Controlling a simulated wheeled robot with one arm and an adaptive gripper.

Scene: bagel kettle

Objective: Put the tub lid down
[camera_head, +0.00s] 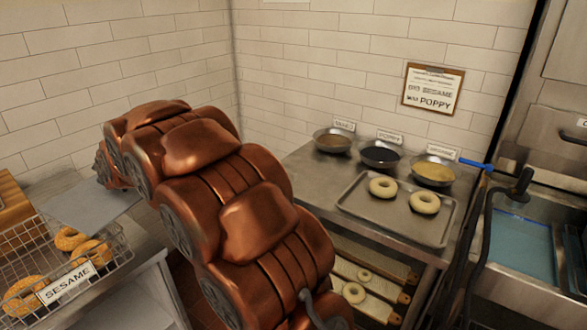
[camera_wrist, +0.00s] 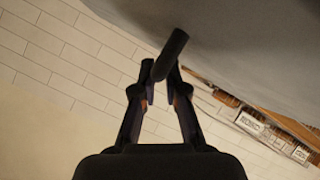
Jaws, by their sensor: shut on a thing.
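A broad, smooth grey surface, which looks like the tub lid (camera_wrist: 245,40), fills the upper right of the wrist view. A dark rod-shaped handle (camera_wrist: 172,52) stands out from it. My gripper (camera_wrist: 160,72) is shut on this handle, with a finger on each side. In the head view my copper arm reaches to the left and hides the gripper. A pale grey flat panel (camera_head: 88,207) lies below the arm's far end there. I cannot tell whether it is the lid or part of the counter. The tub is not clearly seen.
A wire basket (camera_head: 112,262) of bagels labelled SESAME stands at the left. A steel table (camera_head: 310,168) on the right holds several topping bowls and a tray (camera_head: 440,238) with two bagels. A blue water basin (camera_head: 525,250) is at far right. Tiled walls close the corner.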

